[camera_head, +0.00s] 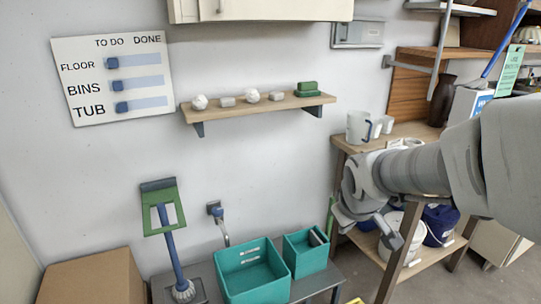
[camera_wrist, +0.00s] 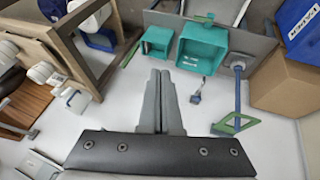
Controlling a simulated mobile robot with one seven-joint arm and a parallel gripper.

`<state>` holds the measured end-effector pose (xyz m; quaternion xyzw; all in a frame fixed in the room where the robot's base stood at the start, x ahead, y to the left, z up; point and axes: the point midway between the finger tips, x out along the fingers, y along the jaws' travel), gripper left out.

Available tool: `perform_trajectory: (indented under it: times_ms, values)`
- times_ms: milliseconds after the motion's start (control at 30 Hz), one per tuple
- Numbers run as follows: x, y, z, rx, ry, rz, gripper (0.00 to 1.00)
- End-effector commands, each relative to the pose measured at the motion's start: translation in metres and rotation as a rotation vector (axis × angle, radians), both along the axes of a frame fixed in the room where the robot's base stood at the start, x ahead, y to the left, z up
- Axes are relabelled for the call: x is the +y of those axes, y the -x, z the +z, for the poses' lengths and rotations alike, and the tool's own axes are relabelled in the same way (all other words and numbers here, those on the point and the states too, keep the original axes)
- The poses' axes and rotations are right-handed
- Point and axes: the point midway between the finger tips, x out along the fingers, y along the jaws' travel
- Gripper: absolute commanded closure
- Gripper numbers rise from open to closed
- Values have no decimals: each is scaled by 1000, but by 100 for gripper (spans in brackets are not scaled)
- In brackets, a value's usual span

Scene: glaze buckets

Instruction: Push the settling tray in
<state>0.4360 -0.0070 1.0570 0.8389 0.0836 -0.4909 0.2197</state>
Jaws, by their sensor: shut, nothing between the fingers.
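I cannot tell for sure which thing is the settling tray. A large teal tub (camera_head: 252,285) and a smaller teal bin (camera_head: 306,258) stand side by side on a low grey bench at the bottom of the head view. The wrist view shows the large tub (camera_wrist: 203,65) and the small bin (camera_wrist: 156,50) beyond my fingertips, with a green bar (camera_wrist: 204,19) at the bench's far edge. My gripper (camera_head: 394,240) hangs right of the bins, in front of the wooden shelf unit. Its fingers (camera_wrist: 160,75) are shut and empty, apart from the bins.
The wooden shelf unit (camera_head: 385,270) holds a white bucket and a blue one. A green-and-blue tool (camera_head: 170,235) stands left of the large tub. A cardboard box (camera_head: 92,280) is at lower left. A wall shelf (camera_head: 262,105) carries small lumps.

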Motion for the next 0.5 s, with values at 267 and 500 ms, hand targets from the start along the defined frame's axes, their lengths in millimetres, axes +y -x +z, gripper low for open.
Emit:
perform_trajectory:
  times_ms: [267, 500]
  values:
    - [10, -62, -80, 7, 85, 169, 100]
    - [24, -104, -156, 6, 145, 327, 100]
